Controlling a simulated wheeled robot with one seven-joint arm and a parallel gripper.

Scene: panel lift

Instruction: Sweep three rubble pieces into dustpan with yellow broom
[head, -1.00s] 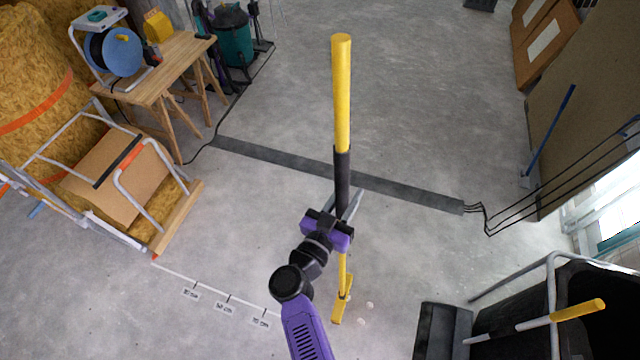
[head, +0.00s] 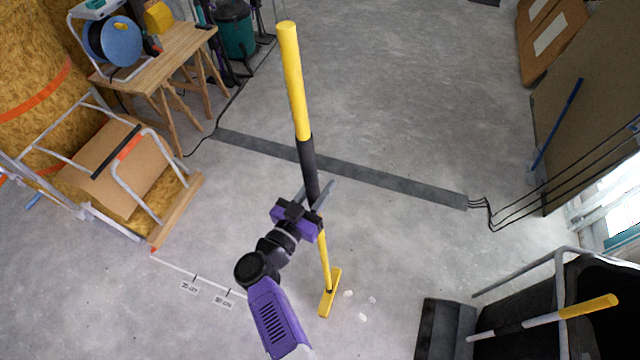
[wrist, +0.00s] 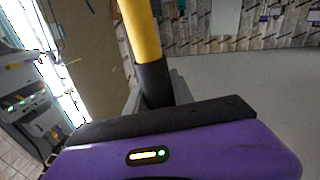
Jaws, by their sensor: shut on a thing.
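My gripper (head: 315,196) is shut on the black grip of the yellow broom (head: 294,80). In the wrist view the broom's handle (wrist: 141,30) rises between the jaws. The broom is tilted, its top leaning left in the head view, and its yellow head (head: 329,293) is low at or near the floor. Three small pale rubble pieces lie on the floor just right of the broom head: one nearest it (head: 348,293), one farther right (head: 372,299) and one lower (head: 363,317). The black dustpan (head: 445,328) is at the lower right, with a yellow-ended handle (head: 588,307).
A dark bin with a grey tube frame (head: 560,262) stands right of the dustpan. A dark cable cover (head: 400,184) crosses the floor behind the broom. A workbench (head: 160,58) and a metal cart (head: 120,165) are at left. Floor between rubble and dustpan is clear.

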